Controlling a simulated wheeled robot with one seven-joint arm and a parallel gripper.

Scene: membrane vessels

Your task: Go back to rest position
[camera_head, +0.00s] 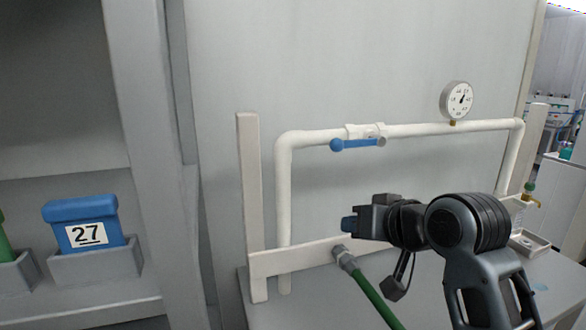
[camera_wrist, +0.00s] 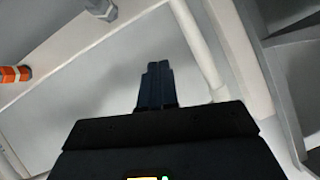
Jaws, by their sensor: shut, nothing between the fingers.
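My gripper (camera_head: 349,224) is in front of the white pipe frame, pointing left, just above the lower crossbar in the head view. In the wrist view its fingers (camera_wrist: 156,84) are together, with nothing between them. The white pipe (camera_head: 420,129) with a blue-handled valve (camera_head: 355,144) runs above my gripper. The blue handle lies along the pipe, pointing left. My gripper looks apart from the pipe and the handle.
A round gauge (camera_head: 456,99) stands on the pipe. A green hose (camera_head: 376,300) joins the crossbar (camera_head: 300,260) below my gripper. A blue container labelled 27 (camera_head: 84,225) sits in a grey holder on the left shelf. A small brass tap (camera_head: 533,202) is at the right.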

